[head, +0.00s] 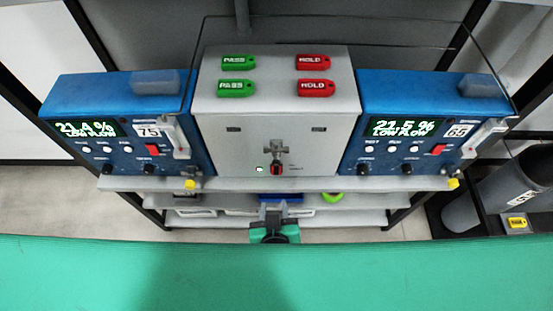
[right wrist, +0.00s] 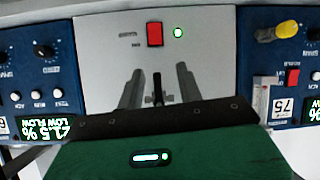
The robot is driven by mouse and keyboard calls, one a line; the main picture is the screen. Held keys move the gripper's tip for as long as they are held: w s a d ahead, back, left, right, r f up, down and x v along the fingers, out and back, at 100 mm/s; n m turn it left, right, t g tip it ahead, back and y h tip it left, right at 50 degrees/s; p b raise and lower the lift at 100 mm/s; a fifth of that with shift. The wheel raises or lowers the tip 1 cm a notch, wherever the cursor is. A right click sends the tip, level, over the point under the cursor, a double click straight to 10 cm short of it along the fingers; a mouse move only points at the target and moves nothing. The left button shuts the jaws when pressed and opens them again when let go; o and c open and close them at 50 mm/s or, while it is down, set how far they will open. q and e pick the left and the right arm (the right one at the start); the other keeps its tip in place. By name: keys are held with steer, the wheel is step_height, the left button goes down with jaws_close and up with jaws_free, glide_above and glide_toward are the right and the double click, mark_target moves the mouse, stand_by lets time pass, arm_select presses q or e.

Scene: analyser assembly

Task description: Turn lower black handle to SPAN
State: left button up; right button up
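The grey centre panel (head: 225,140) stands between two blue analysers. A small valve with a dark handle (head: 277,150) sits low on its front, just above a red switch (head: 276,169). My right gripper (head: 275,209) is below the panel in the head view, pointing towards it. In the right wrist view, which shows the panel upside down, its two grey fingers (right wrist: 158,88) are apart. The black handle (right wrist: 157,86) shows in the gap between them, with no visible contact. The SPAN marking cannot be read. My left gripper is not in view.
The left analyser (head: 75,100) and right analyser (head: 400,90) flank the panel, with knobs and yellow fittings (head: 191,184) at their fronts. Green PASS tags (head: 238,89) and red HOLD tags (head: 314,89) lie on the panel's top. A shelf (head: 350,184) runs below.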

steer(key=m+t, duration=0.1)
steer(key=m, duration=0.1)
glide_toward(276, 170)
steer(key=s, duration=0.1)
steer(key=p+x, duration=0.1)
steer(key=x, duration=0.3)
steer(key=p+x, duration=0.2)
steer(key=x, duration=0.2)
steer(key=p+x, duration=0.1)
steer(key=x, duration=0.3)
steer(key=shift+w+d+r+p, duration=0.1)
steer(key=shift+w+r+p, duration=0.1)
steer(key=shift+r+p, duration=0.15)
steer(key=shift+w+f, duration=0.35)
steer(key=shift+w, duration=0.1)
jaws_close()
